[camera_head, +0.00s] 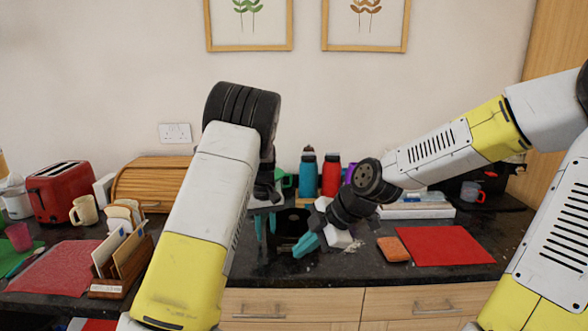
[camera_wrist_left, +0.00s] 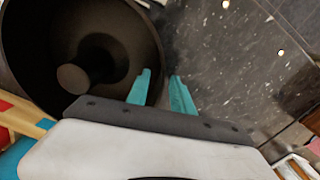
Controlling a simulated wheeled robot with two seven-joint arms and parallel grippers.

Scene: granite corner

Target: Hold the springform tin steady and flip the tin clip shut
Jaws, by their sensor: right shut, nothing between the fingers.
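The springform tin (camera_wrist_left: 30,50) is dark and round, with a raised knob in its middle, in the left wrist view. In the head view the dark tin (camera_head: 290,222) stands on the counter, partly hidden by my grippers. My left gripper (camera_head: 265,227) points down at the tin's left side. Its teal fingers (camera_wrist_left: 160,82) are apart, one over the tin's inside and one outside its rim; I cannot tell whether they touch it. My right gripper (camera_head: 306,244) is shut and empty at the tin's front right. I cannot make out the tin clip.
An orange sponge (camera_head: 393,249) and a red mat (camera_head: 445,246) lie to the right. Blue (camera_head: 308,174) and red (camera_head: 331,175) bottles stand behind. A wooden rack (camera_head: 122,262), a mug (camera_head: 84,210) and a red toaster (camera_head: 62,190) are on the left.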

